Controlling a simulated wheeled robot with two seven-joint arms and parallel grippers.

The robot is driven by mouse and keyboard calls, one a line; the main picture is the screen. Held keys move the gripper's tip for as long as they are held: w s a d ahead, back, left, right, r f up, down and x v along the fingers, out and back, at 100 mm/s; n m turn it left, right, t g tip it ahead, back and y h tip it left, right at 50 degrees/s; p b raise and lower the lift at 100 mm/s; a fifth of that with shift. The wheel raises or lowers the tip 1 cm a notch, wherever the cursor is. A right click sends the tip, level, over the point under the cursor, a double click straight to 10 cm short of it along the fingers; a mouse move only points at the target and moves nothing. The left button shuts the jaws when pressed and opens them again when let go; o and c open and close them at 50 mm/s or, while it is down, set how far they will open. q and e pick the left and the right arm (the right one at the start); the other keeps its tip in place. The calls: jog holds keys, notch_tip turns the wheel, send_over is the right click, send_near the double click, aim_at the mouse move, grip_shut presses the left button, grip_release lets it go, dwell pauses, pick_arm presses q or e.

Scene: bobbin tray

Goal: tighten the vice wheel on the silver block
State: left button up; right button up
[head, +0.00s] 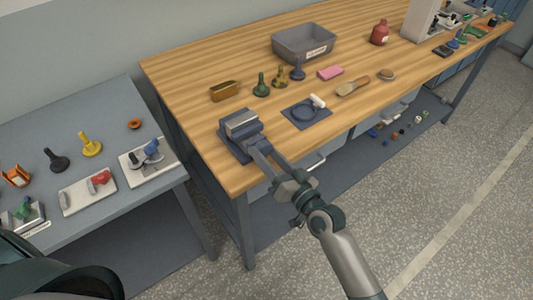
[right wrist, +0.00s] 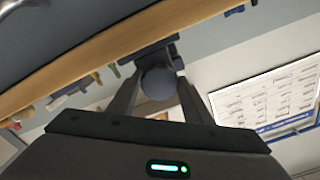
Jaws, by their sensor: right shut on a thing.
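A blue vice (head: 233,146) stands at the front left corner of the wooden workbench. The silver block (head: 240,122) sits at the top of the vice, between its jaws; whether it is gripped tightly cannot be told. My right gripper (head: 262,152) reaches to the vice's front side from the bench edge. In the right wrist view, its fingers are on both sides of the round blue-grey vice wheel (right wrist: 157,84) and shut on it. The wheel is mostly hidden by the gripper in the head view. My left gripper is not in view.
A blue mat (head: 306,112) with a ring and a white item lies right of the vice. Behind are a brown block (head: 225,91), several bobbin-like pieces, a pink block (head: 330,72) and a grey bin (head: 304,42). A grey side table (head: 120,205) stands left.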

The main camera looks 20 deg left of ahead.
dwell(0.4)
jog(key=o, duration=1)
jog(key=shift+o, duration=0.2)
jog(key=shift+d, duration=0.1)
